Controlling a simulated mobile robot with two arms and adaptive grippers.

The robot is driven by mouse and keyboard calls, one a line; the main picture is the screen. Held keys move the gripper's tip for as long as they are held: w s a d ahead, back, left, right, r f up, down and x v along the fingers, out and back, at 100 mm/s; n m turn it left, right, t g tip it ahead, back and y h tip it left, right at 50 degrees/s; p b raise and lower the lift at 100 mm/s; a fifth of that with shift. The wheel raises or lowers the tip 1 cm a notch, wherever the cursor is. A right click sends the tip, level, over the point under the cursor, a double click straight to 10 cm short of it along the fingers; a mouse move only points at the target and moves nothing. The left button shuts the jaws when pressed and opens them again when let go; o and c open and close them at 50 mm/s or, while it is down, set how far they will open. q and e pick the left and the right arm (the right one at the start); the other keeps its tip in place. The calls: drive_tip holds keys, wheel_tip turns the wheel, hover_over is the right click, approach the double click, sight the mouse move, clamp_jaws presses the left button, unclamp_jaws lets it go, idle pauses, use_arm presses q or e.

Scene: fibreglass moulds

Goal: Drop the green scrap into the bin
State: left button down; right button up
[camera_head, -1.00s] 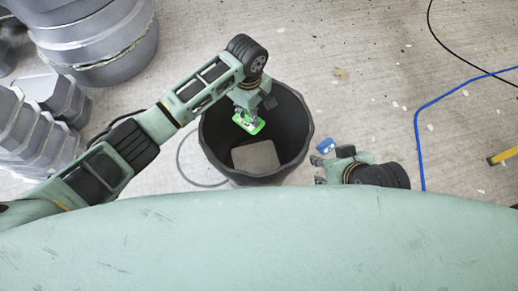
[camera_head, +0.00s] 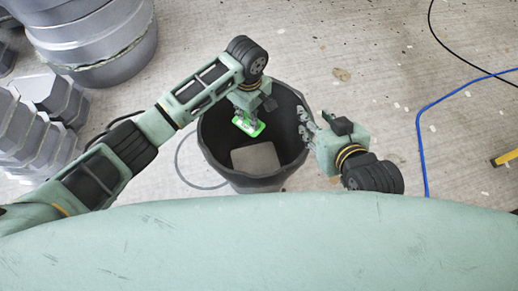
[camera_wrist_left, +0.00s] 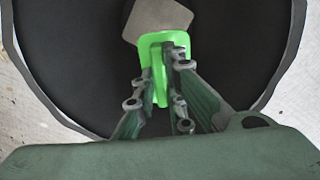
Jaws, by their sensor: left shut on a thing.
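The green scrap (camera_head: 250,127) is a bright green flat piece with a pale middle. My left gripper (camera_head: 246,117) is shut on it and holds it over the mouth of the round dark bin (camera_head: 212,130). In the left wrist view the scrap (camera_wrist_left: 165,38) sits between the fingertips of my left gripper (camera_wrist_left: 158,68), with the dark inside of the bin (camera_wrist_left: 70,60) around it. My right gripper (camera_head: 306,125) is at the bin's right rim, its fingers apart with nothing seen between them.
A flat grey-brown piece (camera_head: 256,158) lies on the bin's floor. Grey moulds (camera_head: 95,45) stand at the upper left, with more stacked at the left edge. A blue cable (camera_head: 421,140) and a yellow piece (camera_head: 506,157) lie at the right.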

use_arm(q)
drive_tip(key=c, duration=1.7)
unclamp_jaws()
drive_tip(key=shift+c, duration=0.2)
wheel_tip(320, 180, up, 12)
